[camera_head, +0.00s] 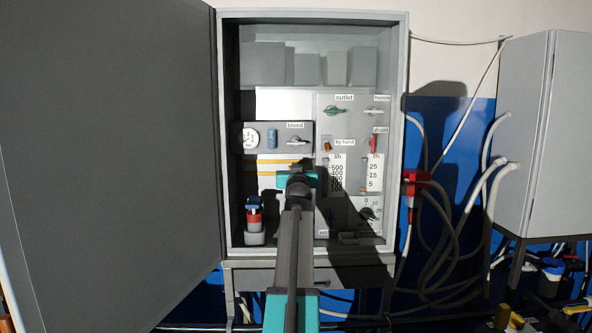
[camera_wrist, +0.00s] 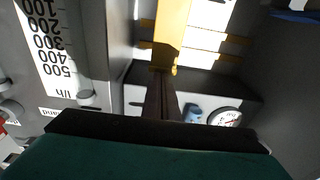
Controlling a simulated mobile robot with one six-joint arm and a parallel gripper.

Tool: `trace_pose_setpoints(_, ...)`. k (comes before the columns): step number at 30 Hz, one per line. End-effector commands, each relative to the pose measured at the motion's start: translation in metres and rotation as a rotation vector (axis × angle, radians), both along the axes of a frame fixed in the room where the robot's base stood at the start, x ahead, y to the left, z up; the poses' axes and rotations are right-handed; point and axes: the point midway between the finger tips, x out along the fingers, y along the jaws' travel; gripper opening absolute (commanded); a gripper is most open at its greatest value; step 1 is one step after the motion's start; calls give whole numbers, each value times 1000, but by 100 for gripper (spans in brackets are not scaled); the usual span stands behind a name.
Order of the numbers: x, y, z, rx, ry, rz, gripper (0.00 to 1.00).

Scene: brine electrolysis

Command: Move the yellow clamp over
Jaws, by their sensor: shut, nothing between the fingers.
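A yellow piece, which looks like the yellow clamp (camera_wrist: 172,32), shows at the top middle of the wrist view, just past my fingertips. It lies across a pale panel with thin yellow-orange lines. My gripper (camera_wrist: 164,84) is shut and empty, its dark fingers together and their tips close to the yellow piece's lower end. I cannot tell whether they touch. In the head view my gripper is inside the open grey cabinet (camera_head: 400,130), in front of the lined panel. The yellow piece is hidden there behind my arm.
A gauge (camera_head: 250,138) and bleed valve (camera_head: 294,141) sit above left of my gripper. The flow-scale panel (camera_head: 325,215) is close on its right. A red-and-blue item (camera_head: 254,217) stands lower left. The cabinet door (camera_head: 110,150) stands open at left.

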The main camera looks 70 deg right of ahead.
Motion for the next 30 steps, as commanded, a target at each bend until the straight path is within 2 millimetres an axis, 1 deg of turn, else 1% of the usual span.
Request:
trace_pose_setpoints(5,-4,12,0,0,0,1,0)
trace_pose_setpoints(14,-15,41,2,0,-1,2,0)
trace_pose_setpoints(30,-42,102,7,0,-1,4,0)
